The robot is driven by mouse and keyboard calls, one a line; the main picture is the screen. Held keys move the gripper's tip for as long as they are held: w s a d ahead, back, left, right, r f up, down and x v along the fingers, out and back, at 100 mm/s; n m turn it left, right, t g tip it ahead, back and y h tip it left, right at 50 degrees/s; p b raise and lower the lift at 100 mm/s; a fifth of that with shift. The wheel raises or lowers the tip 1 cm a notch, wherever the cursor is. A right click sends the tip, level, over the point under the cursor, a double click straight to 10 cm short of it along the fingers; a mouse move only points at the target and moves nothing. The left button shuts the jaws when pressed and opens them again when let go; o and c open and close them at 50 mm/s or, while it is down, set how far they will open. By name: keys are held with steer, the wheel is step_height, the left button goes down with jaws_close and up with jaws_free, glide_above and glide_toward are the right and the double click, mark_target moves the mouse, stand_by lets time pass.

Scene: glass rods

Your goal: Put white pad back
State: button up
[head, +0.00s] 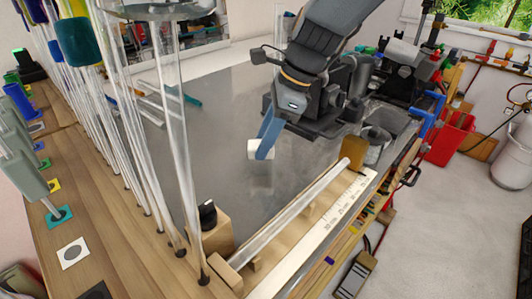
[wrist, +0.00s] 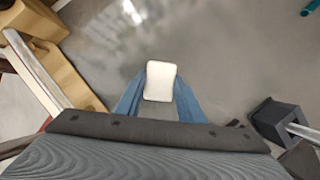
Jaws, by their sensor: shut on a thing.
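The white pad (head: 253,149) is a small white block with rounded edges. My gripper (head: 265,146) has blue fingers and is shut on it, above the grey glossy tabletop (head: 225,120). A pale reflection shows on the table below the pad. In the wrist view the white pad (wrist: 161,80) sits between the two blue fingertips of my gripper (wrist: 160,98), which hide part of its sides. A white square with a grey disc (head: 73,253) lies on the wooden board at the left.
Tall glass rods (head: 180,150) stand upright along the wooden board (head: 110,235), left of my gripper. A glass rod (head: 295,210) lies on a wooden rack with a ruler at front right. The middle tabletop is clear.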

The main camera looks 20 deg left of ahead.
steer(key=shift+s+f+p, duration=0.1)
steer(key=shift+f+p, duration=0.3)
steer(key=shift+f, duration=1.75)
steer(key=shift+f, duration=0.1)
steer(key=o, duration=1)
steer(key=shift+c, duration=0.2)
steer(key=b+v, duration=0.3)
steer(key=v, duration=0.9)
